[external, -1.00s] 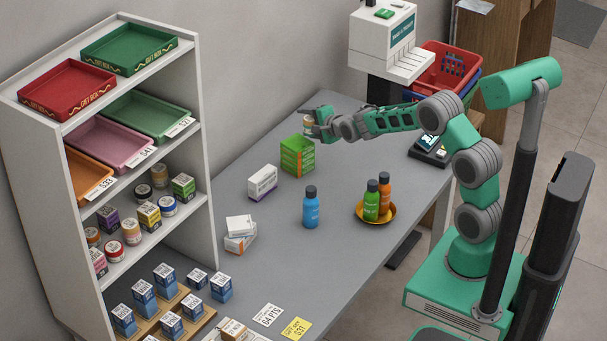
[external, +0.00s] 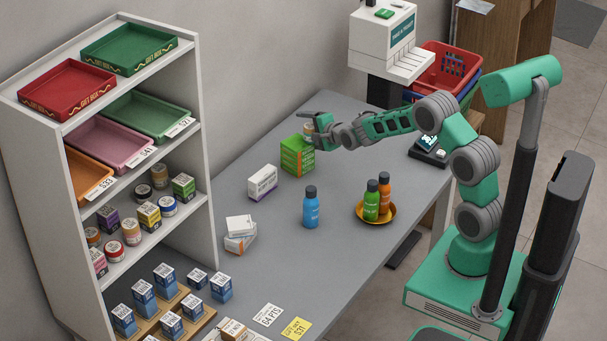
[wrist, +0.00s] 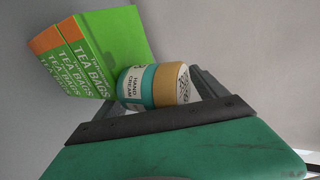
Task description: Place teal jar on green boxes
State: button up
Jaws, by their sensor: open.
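Two green tea bag boxes with orange parts (external: 297,157) stand side by side at the back of the grey counter; they also show in the wrist view (wrist: 85,62). The teal jar (wrist: 150,86), a hand cream with a white label and tan lid, stands against the plain green top face of the boxes in the wrist view. In the external view the jar (external: 308,129) shows small at the boxes' top, partly hidden by my gripper. My gripper (external: 318,128) is open around the jar, with its fingers low beside it.
A white box (external: 262,182), a blue bottle (external: 311,208) and a gold dish (external: 377,214) with green and orange bottles are in front on the counter. A shelf unit (external: 205,190) stands at the left. A white printer-like machine (external: 383,45) is behind my arm.

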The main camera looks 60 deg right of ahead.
jog(key=b+v, duration=0.1)
jog(key=v, duration=1.1)
jog(key=shift+r, duration=0.1)
